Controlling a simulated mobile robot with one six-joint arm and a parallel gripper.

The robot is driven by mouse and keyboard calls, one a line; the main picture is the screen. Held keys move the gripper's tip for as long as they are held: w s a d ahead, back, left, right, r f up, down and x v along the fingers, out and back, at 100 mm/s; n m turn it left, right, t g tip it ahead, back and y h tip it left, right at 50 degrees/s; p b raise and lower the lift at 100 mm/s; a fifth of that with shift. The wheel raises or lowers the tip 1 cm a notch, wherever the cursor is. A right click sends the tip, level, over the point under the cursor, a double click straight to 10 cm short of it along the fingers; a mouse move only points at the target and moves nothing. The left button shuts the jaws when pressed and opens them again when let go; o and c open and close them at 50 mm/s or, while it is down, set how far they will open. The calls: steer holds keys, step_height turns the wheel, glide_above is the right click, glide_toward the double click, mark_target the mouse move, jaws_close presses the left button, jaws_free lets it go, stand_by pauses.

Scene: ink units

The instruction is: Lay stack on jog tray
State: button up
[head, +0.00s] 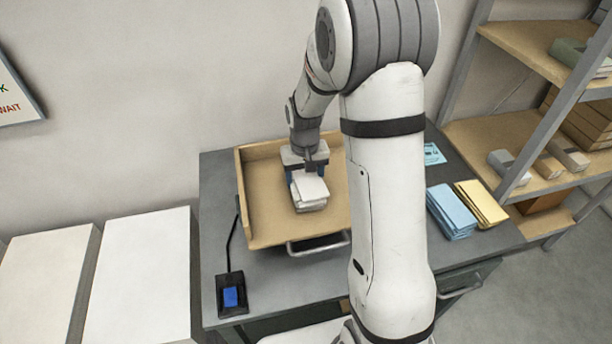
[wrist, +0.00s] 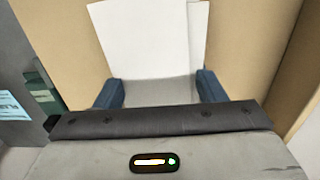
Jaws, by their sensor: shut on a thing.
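A stack of white sheets (head: 311,190) is at my gripper (head: 307,176), over the tan jog tray (head: 268,228). In the wrist view the white stack (wrist: 150,40) lies between the two blue fingers of my gripper (wrist: 158,91), which is shut on its near end. The sheets look slightly fanned, not squared. The jog tray (wrist: 245,40) shows around the stack, with raised walls at the back and left. I cannot tell whether the stack touches the tray floor. My arm hides the tray's right part.
The grey bench (head: 290,278) carries a black pedal-like switch with a blue button (head: 230,296), a blue stack (head: 452,211) and a yellow stack (head: 481,203). A metal handle (head: 318,244) is at the tray's front. Shelves (head: 540,50) stand right; white-topped blocks (head: 140,275) stand left.

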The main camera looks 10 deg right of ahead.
mark_target(305, 177)
steer(key=shift+f, duration=0.15)
steer(key=o, duration=1.3)
steer(key=shift+c, duration=0.2)
step_height(305, 177, up, 12)
steer(key=s+r+t, duration=0.1)
steer(key=s+r, duration=0.1)
steer(key=s, duration=0.8)
steer(key=s+r+t, duration=0.2)
steer(key=s+r, duration=0.1)
steer(key=s, duration=0.8)
steer(key=shift+s+d+b, duration=0.3)
steer(key=shift+d+b, duration=0.1)
steer(key=shift+r, duration=0.1)
